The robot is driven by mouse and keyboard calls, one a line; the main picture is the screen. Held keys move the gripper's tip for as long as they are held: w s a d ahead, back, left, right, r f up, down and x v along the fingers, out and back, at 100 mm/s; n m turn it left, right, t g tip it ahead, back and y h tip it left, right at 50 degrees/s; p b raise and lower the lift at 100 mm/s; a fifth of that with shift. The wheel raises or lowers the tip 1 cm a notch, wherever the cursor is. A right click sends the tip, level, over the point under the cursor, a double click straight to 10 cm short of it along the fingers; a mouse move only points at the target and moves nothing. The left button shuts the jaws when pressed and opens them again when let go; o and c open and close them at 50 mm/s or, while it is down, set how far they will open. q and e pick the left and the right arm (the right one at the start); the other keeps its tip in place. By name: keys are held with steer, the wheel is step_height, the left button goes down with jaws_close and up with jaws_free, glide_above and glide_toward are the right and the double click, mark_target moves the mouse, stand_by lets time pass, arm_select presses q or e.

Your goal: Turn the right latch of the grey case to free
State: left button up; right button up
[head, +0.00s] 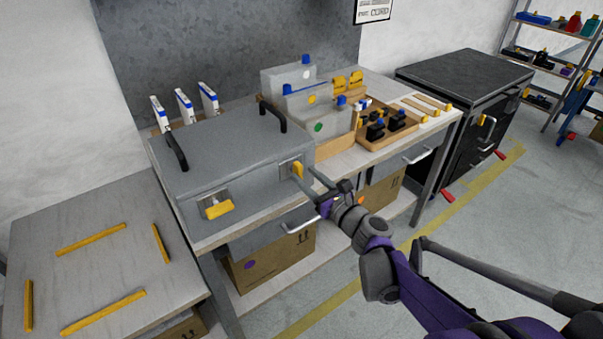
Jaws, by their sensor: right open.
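The grey case (225,146) sits closed on the workbench, with two dark handles on its lid. Its right latch (298,170) is a yellow piece on a small plate at the right of the front face, standing roughly upright. Its left latch (218,208) is a yellow piece lying roughly level across its plate. My right gripper (306,181) is open, with its fingers close to the right latch; I cannot tell whether they touch it. My left gripper is not in view.
A wooden tray (392,139) with dark parts and grey boxes with blue caps stand right of the case. A drawer handle (300,226) sticks out below the bench top. A lower table (95,270) with yellow strips is at the left. A black cabinet (465,80) stands right.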

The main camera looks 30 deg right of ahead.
mark_target(298, 173)
steer(key=shift+w+a, duration=0.1)
steer(key=shift+w, duration=1.25)
jaws_close()
